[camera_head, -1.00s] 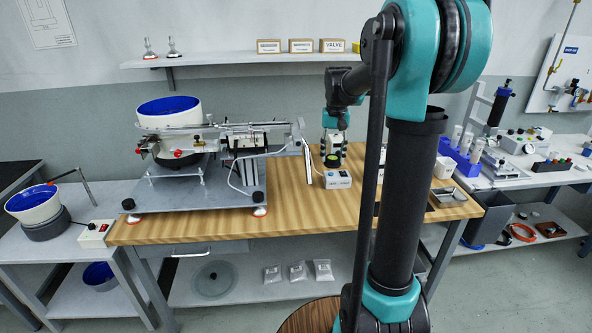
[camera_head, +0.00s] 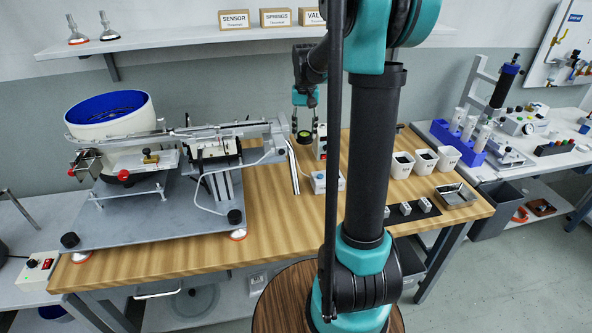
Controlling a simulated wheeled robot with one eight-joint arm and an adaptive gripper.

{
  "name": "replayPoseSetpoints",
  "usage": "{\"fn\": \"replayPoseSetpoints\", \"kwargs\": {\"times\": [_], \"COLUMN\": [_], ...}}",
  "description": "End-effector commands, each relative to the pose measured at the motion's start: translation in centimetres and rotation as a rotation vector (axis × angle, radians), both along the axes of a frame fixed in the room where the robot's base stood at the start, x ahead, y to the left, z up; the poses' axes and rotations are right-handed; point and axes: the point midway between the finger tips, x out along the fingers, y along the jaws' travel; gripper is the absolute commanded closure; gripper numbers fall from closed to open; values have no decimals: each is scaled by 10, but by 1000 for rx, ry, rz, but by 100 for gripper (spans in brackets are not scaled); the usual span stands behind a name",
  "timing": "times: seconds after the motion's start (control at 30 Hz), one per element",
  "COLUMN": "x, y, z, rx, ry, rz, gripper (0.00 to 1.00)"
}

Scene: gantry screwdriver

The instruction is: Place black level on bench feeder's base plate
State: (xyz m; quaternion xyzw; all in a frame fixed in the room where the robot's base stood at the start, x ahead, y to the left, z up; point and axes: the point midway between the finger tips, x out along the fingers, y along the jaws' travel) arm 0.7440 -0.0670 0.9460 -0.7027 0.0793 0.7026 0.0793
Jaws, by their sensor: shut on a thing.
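The black level (camera_head: 304,135), a small round dark disc with a yellow-green centre, hangs in my gripper (camera_head: 304,128). My gripper is shut on it and holds it above the rear of the wooden bench, just right of the feeder's track end. The bench feeder (camera_head: 112,112), with a white bowl, blue inside, stands at the left of the bench. Its grey base plate (camera_head: 120,228) lies under it, with bare surface at the front and black knobs at the front corners. The level is apart from the plate.
The feeder's track (camera_head: 220,132) and slanted metal chute (camera_head: 293,168) stand between level and plate. A white control box (camera_head: 326,181) is below the gripper. White cups (camera_head: 402,164) and a metal tray (camera_head: 455,195) are at right. A shelf (camera_head: 190,40) hangs above.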

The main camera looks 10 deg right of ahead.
Motion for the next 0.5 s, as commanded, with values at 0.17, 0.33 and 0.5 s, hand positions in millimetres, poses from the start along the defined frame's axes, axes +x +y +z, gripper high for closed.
{"fn": "replayPoseSetpoints", "kwargs": {"times": [0.17,0.33,0.5], "x": [1,1,0], "y": [0,0,0], "z": [-46,-86,-114], "rx": [0,0,0], "ry": [0,0,0], "rz": [0,0,0], "gripper": [91,91,91]}}
